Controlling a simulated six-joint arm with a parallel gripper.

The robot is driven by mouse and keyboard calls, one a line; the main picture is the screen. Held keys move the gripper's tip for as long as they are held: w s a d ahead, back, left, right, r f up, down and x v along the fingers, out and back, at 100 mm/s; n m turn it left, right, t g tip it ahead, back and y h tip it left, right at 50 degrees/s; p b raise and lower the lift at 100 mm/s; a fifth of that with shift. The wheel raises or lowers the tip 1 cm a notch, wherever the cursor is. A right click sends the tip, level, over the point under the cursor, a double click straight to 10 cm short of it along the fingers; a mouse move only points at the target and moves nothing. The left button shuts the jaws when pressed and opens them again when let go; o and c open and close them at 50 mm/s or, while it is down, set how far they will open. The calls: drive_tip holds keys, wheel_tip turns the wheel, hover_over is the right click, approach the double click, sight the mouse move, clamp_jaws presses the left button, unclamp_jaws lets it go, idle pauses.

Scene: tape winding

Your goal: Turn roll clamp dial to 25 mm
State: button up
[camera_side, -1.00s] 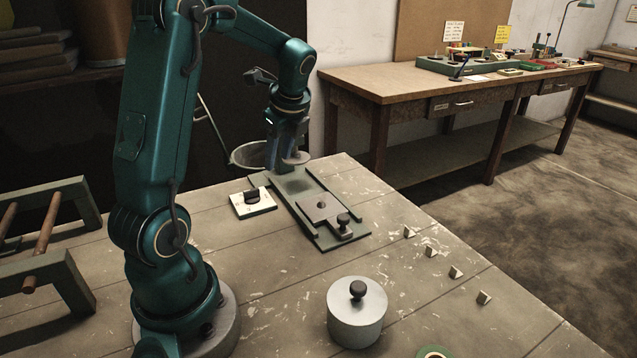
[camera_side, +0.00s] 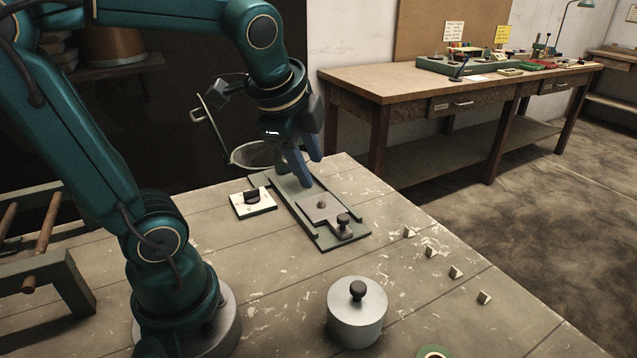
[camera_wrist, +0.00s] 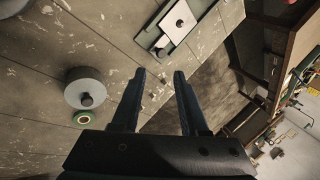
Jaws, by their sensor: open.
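A small white plate with a black dial knob (camera_side: 252,198) lies on the worktable, left of a long green track. The track (camera_side: 282,200) carries a grey sliding block (camera_side: 318,207) with a black knob (camera_side: 343,220) at its near end. In the wrist view, the block (camera_wrist: 179,20) and part of the track show at the top. My gripper (camera_side: 309,172) is open, with nothing seen between its fingers. It appears above the far part of the track, right of the dial and apart from it. In the wrist view, both fingers (camera_wrist: 160,76) stand apart. I cannot read the dial's setting.
A grey cylinder with a black knob (camera_side: 357,315) stands near the front, with a green ring (camera_side: 434,353) beside it. Several small pale wedges (camera_side: 456,272) lie along the right side. A round metal pan (camera_side: 252,155) is behind the table.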

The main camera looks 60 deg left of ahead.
drive_tip(key=shift+s+d+f+n+t+h, duration=0.15)
drive_tip(key=shift+s+d+n+h, duration=0.2)
drive_tip(key=shift+d, duration=0.35)
drive_tip(key=shift+s+d+r+n+t+h, duration=0.1)
drive_tip(key=shift+s+d+n+t, duration=0.1)
drive_tip(key=shift+s+d+n, duration=0.4)
drive_tip(key=shift+s+d+f+n+t+h, duration=0.15)
drive_tip(key=shift+s+d+n+h, duration=0.15)
drive_tip(key=shift+d, duration=0.45)
drive_tip(key=shift+r, duration=0.1)
drive_tip(key=s+d+n, duration=0.1)
drive_tip(key=n, duration=0.1)
drive_tip(key=s+d+f+n+h, duration=0.1)
drive_tip(key=n, duration=0.1)
drive_tip(key=s+d+f+n, duration=0.1)
drive_tip(key=d+n, duration=0.1)
drive_tip(key=n, duration=0.1)
drive_tip(key=shift+s+f+h, duration=0.25)
drive_tip(key=shift+s+h, duration=0.05)
drive_tip(key=shift+h, duration=0.05)
